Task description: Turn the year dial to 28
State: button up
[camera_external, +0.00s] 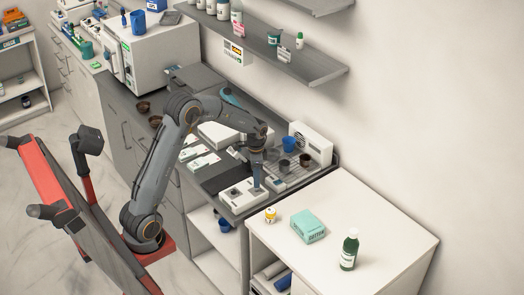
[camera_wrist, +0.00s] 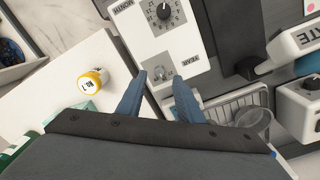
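A white device (camera_wrist: 140,42) with two dials lies under my gripper in the wrist view. It also shows on the grey counter in the external view (camera_external: 236,198). A black dial (camera_wrist: 164,12) with a ring of numbers and a white pointer mark is at the top, near the "MONTH" label. A smaller grey knob (camera_wrist: 161,72) is near the "YEAR" label (camera_wrist: 190,59); its setting is too small to read. My gripper (camera_wrist: 159,80) points down with its blue fingers apart, one on each side of this grey knob. I cannot tell whether they touch it.
A dark mat (camera_wrist: 232,40) and a white labelled device (camera_wrist: 298,40) lie to the right.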

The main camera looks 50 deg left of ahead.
jog(key=shift+r+b, duration=0.45)
jog(key=shift+r, duration=1.6)
jog(key=s+d+f+n, duration=0.2)
jog(key=s, duration=0.5)
jog(key=s+d+f+n+t, duration=0.1)
jog(key=s+d+f+n, duration=0.1)
jog(key=s, duration=0.6)
jog(key=s+d+f+n, duration=0.2)
jog(key=s+d, duration=0.1)
jog(key=s, duration=0.4)
jog(key=shift+s+d+f+n+t, duration=0.25)
jog(key=shift+d+f+n+t, duration=0.05)
jog(key=shift+f+n, duration=0.1)
